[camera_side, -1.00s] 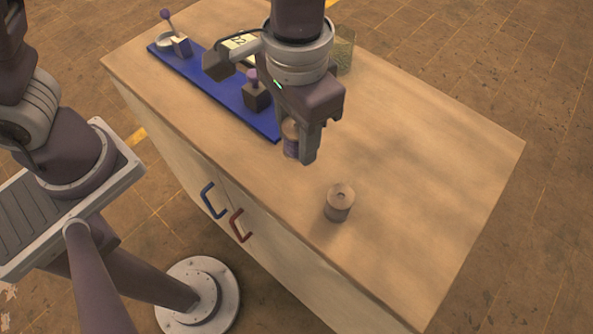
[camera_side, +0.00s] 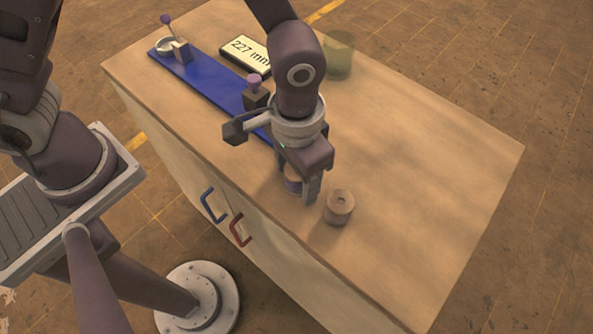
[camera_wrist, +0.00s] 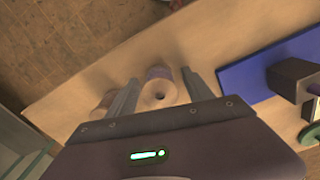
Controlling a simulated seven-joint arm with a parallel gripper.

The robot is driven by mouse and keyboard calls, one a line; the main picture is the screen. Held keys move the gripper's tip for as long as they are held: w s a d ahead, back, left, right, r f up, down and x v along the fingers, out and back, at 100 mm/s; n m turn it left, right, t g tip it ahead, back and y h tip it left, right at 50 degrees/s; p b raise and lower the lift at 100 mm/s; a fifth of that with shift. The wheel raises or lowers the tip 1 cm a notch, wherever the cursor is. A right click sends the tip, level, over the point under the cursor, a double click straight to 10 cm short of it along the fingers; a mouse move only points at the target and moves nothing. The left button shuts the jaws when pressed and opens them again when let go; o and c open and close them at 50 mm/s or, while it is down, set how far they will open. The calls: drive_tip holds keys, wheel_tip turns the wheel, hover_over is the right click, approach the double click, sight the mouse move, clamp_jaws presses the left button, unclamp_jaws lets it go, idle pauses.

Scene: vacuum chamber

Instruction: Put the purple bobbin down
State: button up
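The purple bobbin (camera_side: 292,186), a spool with pale wooden ends and purple thread, is upright at the worktop, near its front edge. My gripper (camera_side: 301,190) is lowered around it. In the wrist view the bobbin (camera_wrist: 160,91) is between my two fingers (camera_wrist: 160,78), with a narrow gap showing beside it, clearest on the right, so the fingers look open. The side view hides part of the bobbin behind a finger, and its contact with the worktop is hard to see.
A second, brownish bobbin (camera_side: 339,207) stands close to the right of my gripper. A blue board (camera_side: 205,83) with a purple-knobbed block (camera_side: 256,92) lies behind left. A "227 mm" display (camera_side: 246,53) and a greenish transparent container (camera_side: 339,56) are at the back. The worktop's right side is clear.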

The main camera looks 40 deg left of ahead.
wheel_tip(320, 180, up, 12)
drive_tip(key=s+a+r+n+t+h, duration=0.1)
drive_tip(key=s+a+r+n+t, duration=0.15)
drive_tip(key=a+r, duration=0.9)
drive_tip(key=s+a+f+t+y, duration=0.1)
drive_tip(key=s+a+t, duration=0.2)
drive_tip(key=s+a, duration=0.4)
drive_tip(key=shift+a, duration=0.95)
